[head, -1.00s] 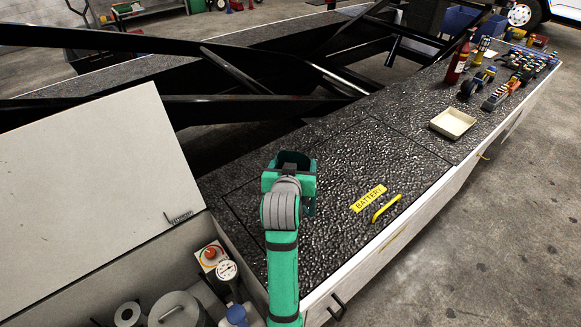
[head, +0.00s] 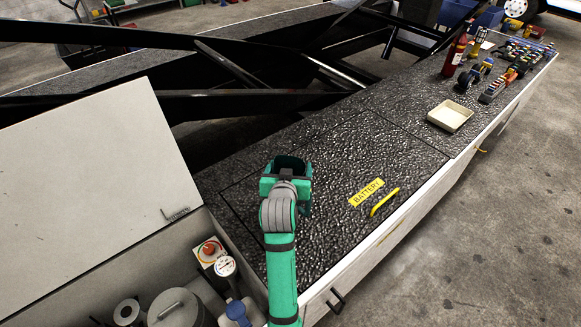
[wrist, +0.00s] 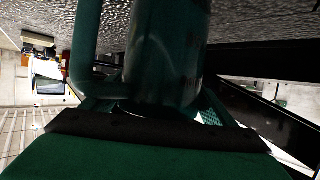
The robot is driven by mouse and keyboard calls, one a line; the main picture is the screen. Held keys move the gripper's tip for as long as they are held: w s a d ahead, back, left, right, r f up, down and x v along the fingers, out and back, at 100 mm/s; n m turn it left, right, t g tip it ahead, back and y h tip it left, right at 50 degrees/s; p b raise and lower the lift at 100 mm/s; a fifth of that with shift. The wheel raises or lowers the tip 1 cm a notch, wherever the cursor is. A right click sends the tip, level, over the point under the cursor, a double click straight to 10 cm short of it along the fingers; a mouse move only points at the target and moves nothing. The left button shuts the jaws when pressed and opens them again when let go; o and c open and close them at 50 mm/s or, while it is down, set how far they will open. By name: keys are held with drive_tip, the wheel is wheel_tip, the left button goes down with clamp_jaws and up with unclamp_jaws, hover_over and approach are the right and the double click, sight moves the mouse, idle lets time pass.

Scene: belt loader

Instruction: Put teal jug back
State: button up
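The teal jug shows in the wrist view as a dark, shiny teal body (wrist: 165,50) with its handle (wrist: 86,45) on the left. My gripper (wrist: 158,108) has a finger at each side of the body and appears shut on it. In the head view my gripper (head: 286,185) is over the dark textured deck, with the dark teal jug (head: 291,164) just beyond it, mostly hidden by my wrist. The gap between jug and deck cannot be judged.
The deck (head: 330,200) has a yellow BATTERY label (head: 366,192) and a yellow handle (head: 384,202). A cream tray (head: 450,116), a red bottle (head: 455,55) and toy-like vehicles stand at the far right. An open bin with a raised white lid (head: 85,190) and gauge (head: 225,266) is at left.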

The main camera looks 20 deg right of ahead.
drive_tip(key=shift+o, duration=0.9)
drive_tip(key=shift+r, duration=0.1)
drive_tip(key=shift+r, duration=0.15)
drive_tip(key=v, duration=1.2)
